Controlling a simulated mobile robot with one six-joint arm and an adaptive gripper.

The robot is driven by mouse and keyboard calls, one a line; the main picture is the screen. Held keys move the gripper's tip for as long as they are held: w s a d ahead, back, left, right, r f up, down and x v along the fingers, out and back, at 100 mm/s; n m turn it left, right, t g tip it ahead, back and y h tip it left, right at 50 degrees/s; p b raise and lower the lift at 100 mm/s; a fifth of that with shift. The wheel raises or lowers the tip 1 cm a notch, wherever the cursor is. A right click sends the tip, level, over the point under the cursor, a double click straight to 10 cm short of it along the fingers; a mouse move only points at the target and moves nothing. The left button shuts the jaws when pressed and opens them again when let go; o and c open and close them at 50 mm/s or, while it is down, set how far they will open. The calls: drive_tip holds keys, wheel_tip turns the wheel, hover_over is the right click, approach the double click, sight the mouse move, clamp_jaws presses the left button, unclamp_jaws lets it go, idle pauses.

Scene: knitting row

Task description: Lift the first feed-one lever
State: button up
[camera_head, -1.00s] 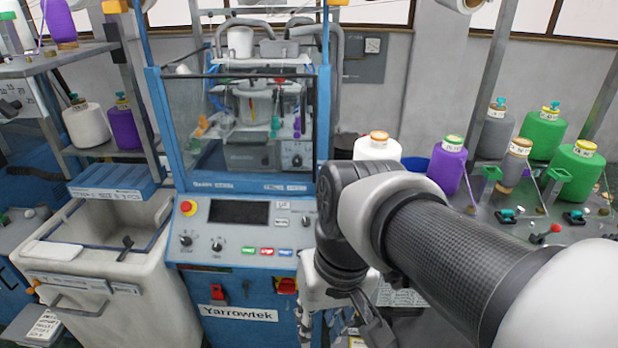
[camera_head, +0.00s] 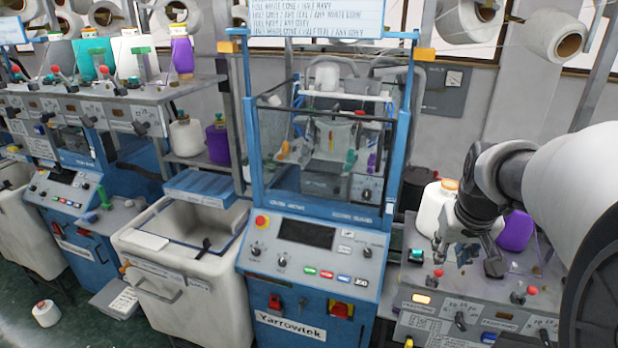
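Feed panels with levers line the front of the yarn table on the right. A red-knobbed lever (camera_head: 438,275) stands at the table's left end, near a lit amber lamp (camera_head: 422,298). A black lever (camera_head: 460,320) shows on the panel front. The labels are too small to read, so I cannot tell which is the first feed-one lever. My gripper (camera_head: 467,258) points down over the table's left part, above and right of the left red lever. Its fingers look spread, with nothing seen between them.
A white yarn cone (camera_head: 433,208) and a purple cone (camera_head: 515,231) stand close behind my gripper. The knitting machine (camera_head: 305,237) stands to the left, beside a grey bin (camera_head: 192,306). Another machine with levers and cones is at far left. A cone (camera_head: 46,313) lies on the floor.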

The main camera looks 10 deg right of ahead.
sight(436, 277)
drive_tip(key=b+x, duration=0.1)
drive_tip(key=x, duration=1.3)
drive_tip(key=shift+w+b, duration=0.1)
drive_tip(key=shift+b, duration=0.2)
clamp_jaws()
